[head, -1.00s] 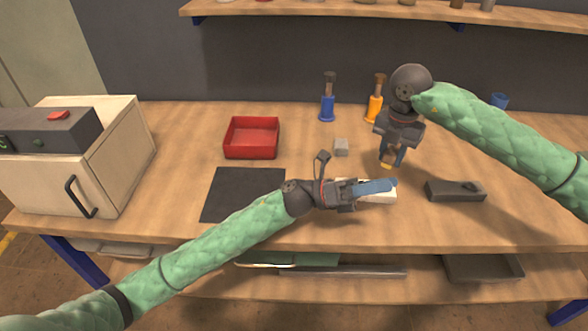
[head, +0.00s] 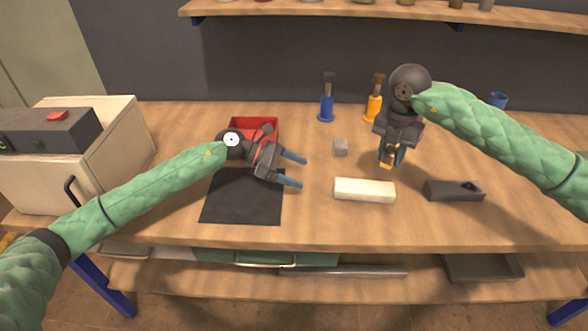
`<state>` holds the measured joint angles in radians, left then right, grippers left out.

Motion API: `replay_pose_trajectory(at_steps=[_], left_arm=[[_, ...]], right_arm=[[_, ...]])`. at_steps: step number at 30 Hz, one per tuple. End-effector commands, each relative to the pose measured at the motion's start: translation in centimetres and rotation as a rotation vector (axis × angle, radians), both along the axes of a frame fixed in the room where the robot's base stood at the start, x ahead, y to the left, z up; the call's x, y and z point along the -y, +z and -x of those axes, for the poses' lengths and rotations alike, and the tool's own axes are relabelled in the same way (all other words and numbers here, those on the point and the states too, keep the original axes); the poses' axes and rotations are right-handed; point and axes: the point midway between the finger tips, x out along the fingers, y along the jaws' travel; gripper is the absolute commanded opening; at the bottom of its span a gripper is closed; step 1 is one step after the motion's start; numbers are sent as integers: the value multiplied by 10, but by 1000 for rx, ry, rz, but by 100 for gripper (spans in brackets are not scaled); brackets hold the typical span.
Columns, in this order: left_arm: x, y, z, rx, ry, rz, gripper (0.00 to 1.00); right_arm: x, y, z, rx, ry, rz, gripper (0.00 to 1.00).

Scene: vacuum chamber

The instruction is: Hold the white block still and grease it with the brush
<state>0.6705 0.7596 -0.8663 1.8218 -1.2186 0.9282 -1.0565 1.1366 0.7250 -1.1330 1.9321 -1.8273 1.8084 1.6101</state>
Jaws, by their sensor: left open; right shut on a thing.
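The white block (head: 364,190) lies flat on the table in the middle, with no gripper touching it. My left gripper (head: 292,172) is open and empty to the left of the block, over the table by the dark mat, its blue fingers pointing right. My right gripper (head: 390,160) points down above and behind the block's right end. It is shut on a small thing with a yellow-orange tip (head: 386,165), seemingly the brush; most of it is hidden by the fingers. The tip is apart from the block.
A red tray (head: 236,126) stands behind my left gripper, partly hidden by it. The dark mat (head: 240,205) lies at left. The front right is clear.

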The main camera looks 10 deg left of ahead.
Motion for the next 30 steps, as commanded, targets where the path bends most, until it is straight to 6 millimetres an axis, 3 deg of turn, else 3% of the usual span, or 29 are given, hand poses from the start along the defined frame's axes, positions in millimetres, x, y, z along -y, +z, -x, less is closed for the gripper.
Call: replay_pose_trajectory(at_steps=[18, 30], left_arm=[[86, -34, 1, 0, -1, 5, 78], [105, -42, 1, -1, 0, 4, 78]], right_arm=[[0, 0, 0, 0, 0, 0, 12], [0, 0, 0, 0, 0, 0, 12]])
